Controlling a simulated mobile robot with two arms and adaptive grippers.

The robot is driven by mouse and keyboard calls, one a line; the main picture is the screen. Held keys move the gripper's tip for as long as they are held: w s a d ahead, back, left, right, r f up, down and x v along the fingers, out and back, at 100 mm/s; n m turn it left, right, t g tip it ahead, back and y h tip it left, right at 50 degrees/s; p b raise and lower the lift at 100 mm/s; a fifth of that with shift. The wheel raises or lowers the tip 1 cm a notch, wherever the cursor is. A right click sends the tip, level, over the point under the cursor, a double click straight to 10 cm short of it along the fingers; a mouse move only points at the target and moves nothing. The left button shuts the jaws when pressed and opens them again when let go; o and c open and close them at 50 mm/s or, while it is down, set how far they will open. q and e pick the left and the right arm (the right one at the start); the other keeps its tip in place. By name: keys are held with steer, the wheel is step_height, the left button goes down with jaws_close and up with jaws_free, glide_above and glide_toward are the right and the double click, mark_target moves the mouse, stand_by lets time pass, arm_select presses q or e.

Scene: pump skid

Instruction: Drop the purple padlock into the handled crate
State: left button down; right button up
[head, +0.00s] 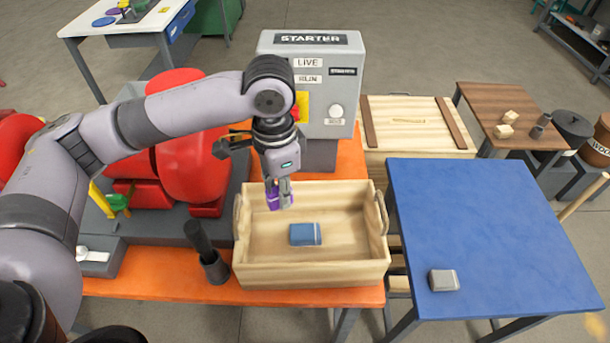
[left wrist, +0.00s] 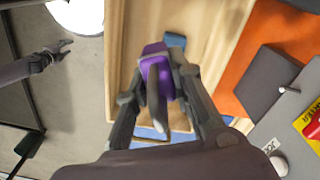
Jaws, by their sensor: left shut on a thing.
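The purple padlock (head: 273,197) is held in my left gripper (head: 279,190), above the back left part of the handled crate. It also shows in the left wrist view (left wrist: 157,75) between the two fingers, with the crate floor behind it. The handled crate (head: 310,274) is a light wooden box with a handle at each end, on the orange bench. A blue box-like item (head: 305,235) lies on the crate floor; its edge shows in the left wrist view (left wrist: 175,40). My right gripper is not clearly seen in the head view.
A grey starter box (head: 345,85) stands right behind the crate. Red pump parts (head: 190,150) are to the left. A dark cylindrical tool (head: 206,255) stands left of the crate. A blue table (head: 490,230) with a small grey item (head: 444,280) is to the right.

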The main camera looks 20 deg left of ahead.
arm_select(q)
steer(key=w+d+f+m+b, duration=0.2)
steer(key=f+m, duration=0.3)
steer(key=m, duration=1)
steer(key=shift+d+f+b, duration=0.35)
steer(key=shift+d+b, duration=0.25)
steer(key=shift+d, duration=0.2)
steer(key=shift+w, duration=0.1)
steer(key=c, duration=1.3)
jaws_free()
steer(key=shift+r, duration=0.1)
step_height(320, 180, up, 12)
steer(key=shift+f, duration=0.1)
